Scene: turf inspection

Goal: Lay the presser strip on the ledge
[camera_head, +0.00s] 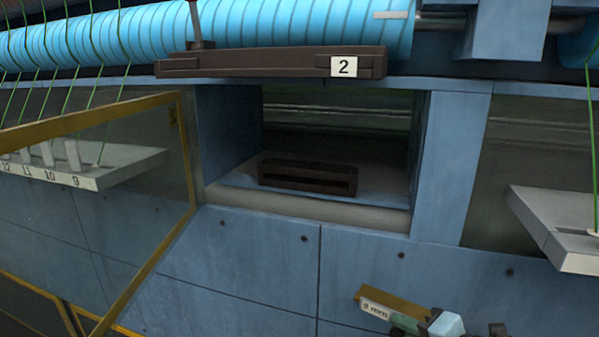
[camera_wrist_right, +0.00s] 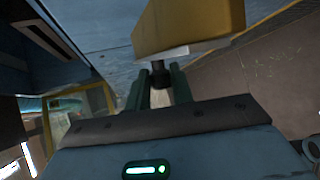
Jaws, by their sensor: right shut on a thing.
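My right gripper (camera_head: 402,322) is low in the head view, in front of the blue wall. Its green fingers, also in the right wrist view (camera_wrist_right: 158,88), are shut on a yellow strip (camera_head: 392,302) with a white "8 mm" label. In the wrist view the yellow strip (camera_wrist_right: 188,25) sits beyond the fingertips. The strip is held below and to the right of an opening in the wall, clear of it. The opening has a pale rounded front ledge (camera_head: 300,208). A dark slotted block (camera_head: 308,178) sits inside, behind the ledge. My left gripper is not in view.
A dark bar (camera_head: 260,64) tagged "2" lies above the opening, below a blue ribbed roller (camera_head: 280,25). A yellow-framed clear door (camera_head: 187,150) stands open on the left. White shelves stand left (camera_head: 120,170) and right (camera_head: 560,225). Green threads hang at both sides.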

